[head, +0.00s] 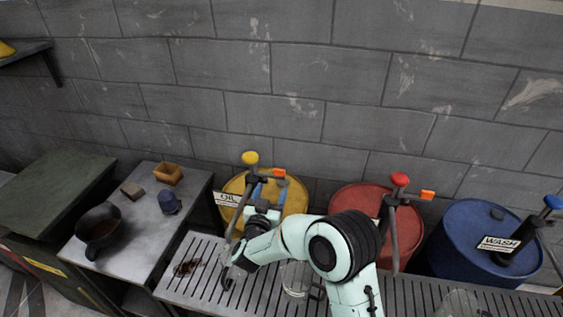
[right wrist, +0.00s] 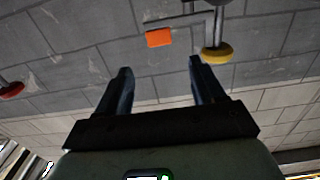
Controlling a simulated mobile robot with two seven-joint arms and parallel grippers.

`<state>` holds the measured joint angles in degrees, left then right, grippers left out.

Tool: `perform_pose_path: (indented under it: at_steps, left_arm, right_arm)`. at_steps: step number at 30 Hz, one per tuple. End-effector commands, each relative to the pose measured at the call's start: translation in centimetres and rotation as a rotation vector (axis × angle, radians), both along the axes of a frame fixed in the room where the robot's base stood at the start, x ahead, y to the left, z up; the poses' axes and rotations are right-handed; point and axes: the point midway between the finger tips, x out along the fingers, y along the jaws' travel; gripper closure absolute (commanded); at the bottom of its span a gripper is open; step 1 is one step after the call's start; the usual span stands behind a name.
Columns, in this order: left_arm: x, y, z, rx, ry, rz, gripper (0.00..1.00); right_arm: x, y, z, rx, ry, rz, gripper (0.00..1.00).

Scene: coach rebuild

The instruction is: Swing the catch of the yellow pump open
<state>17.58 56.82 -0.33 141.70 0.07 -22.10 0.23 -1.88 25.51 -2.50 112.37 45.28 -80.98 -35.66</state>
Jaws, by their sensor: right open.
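The yellow pump has a round yellow knob (head: 250,158) on a dark stem above the yellow oil drum (head: 297,200). Its orange catch (head: 279,173) sticks out to the right of the stem. My right gripper (head: 269,184) is open and empty, just below the catch in the head view. In the right wrist view, the orange catch (right wrist: 160,38) shows beyond the gap between my two fingers (right wrist: 160,70), apart from both. The yellow knob (right wrist: 217,54) shows near the tip of the right-hand finger there. My left gripper is not in view.
A red drum (head: 347,198) and a blue drum (head: 467,240) with similar pumps stand to the right. A slatted grate (head: 195,290) lies in front. A metal table (head: 150,235) at left holds a dark pan (head: 98,228), a small box (head: 168,174) and a dark cup (head: 169,203).

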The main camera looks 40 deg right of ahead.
Motion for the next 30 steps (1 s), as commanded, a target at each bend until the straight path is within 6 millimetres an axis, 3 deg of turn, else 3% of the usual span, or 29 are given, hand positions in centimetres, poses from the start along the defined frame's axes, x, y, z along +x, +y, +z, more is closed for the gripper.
perform_pose_path:
  at_steps: [18, 30]
  left_arm:
    - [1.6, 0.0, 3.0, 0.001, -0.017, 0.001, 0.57]
    - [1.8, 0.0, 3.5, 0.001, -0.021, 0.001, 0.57]
  right_arm:
    - [7.0, -8.8, 0.2, -0.001, 0.001, -0.002, 0.32]
    - [8.1, -10.2, -0.1, 0.000, 0.002, 0.001, 0.32]
